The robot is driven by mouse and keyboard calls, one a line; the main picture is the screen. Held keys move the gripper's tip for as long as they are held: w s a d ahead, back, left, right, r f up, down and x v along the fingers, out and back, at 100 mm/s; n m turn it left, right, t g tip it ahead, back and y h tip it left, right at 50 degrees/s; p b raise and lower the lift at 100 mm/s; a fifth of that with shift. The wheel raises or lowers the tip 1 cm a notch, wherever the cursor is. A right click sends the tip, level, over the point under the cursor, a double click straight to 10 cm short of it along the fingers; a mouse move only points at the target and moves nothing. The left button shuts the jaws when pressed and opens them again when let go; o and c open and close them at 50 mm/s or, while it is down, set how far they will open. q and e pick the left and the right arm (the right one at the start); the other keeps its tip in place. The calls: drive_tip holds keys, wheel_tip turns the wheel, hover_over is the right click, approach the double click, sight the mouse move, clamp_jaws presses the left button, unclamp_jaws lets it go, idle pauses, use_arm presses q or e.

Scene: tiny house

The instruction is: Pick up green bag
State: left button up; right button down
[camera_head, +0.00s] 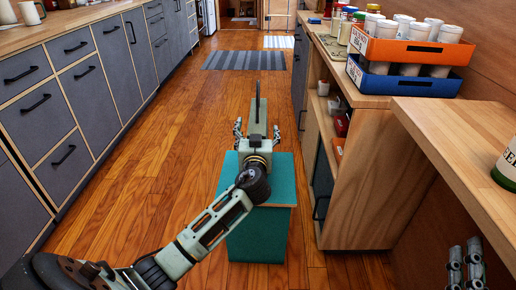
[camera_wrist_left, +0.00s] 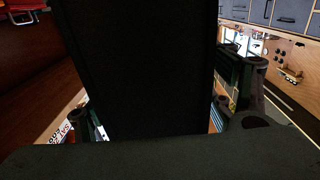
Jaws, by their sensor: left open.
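No thing that I can clearly tell is a green bag shows. My left gripper (camera_head: 257,130) is open above a teal box-like stool (camera_head: 258,243), fingers pointing away down the aisle. A flat grey-green upright piece (camera_head: 257,108) shows between its fingers; I cannot tell whether it is a thing or part of the gripper. In the left wrist view a broad black shape (camera_wrist_left: 145,70) fills the middle between the two fingers; I cannot tell what it is. My right gripper (camera_head: 465,262) is at the lower right, below the wooden counter, its jaw state unclear.
Grey drawer cabinets (camera_head: 85,75) line the left. A wooden counter (camera_head: 375,100) on the right carries an orange crate (camera_head: 412,52) and a blue crate (camera_head: 405,84) with white cups. The wooden floor ahead (camera_head: 185,115) is clear up to a striped mat (camera_head: 243,60).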

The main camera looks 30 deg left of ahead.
use_arm(q)
drive_tip(key=shift+w+a, duration=0.15)
drive_tip(key=shift+w, duration=0.05)
drive_tip(key=c, duration=1.8)
use_arm(e)
drive_tip(key=shift+r, duration=0.2)
use_arm(q)
drive_tip(key=shift+r, duration=0.2)
use_arm(e)
drive_tip(key=shift+f, duration=0.1)
